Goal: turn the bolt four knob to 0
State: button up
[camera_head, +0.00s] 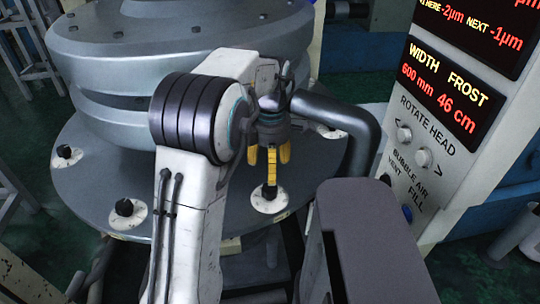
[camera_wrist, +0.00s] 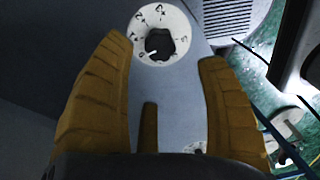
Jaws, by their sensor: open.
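A black knob (camera_head: 270,192) on a white round dial (camera_head: 262,206) sits at the front right of the grey round flange, just below my gripper (camera_head: 270,162). In the wrist view, a dark knob (camera_wrist: 160,42) stands on a white dial (camera_wrist: 146,16) with small digits around it. No label shows which bolt this is.
Other knobs on white dials stand at the flange's front (camera_head: 124,207), left (camera_head: 65,152) and right (camera_head: 333,131). A thick dark pipe (camera_head: 345,115) bends close to the right of my gripper. A control panel (camera_head: 440,120) with red displays and buttons stands at the right.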

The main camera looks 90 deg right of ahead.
jog(key=shift+r, duration=1.5)
jog(key=shift+d, duration=0.1)
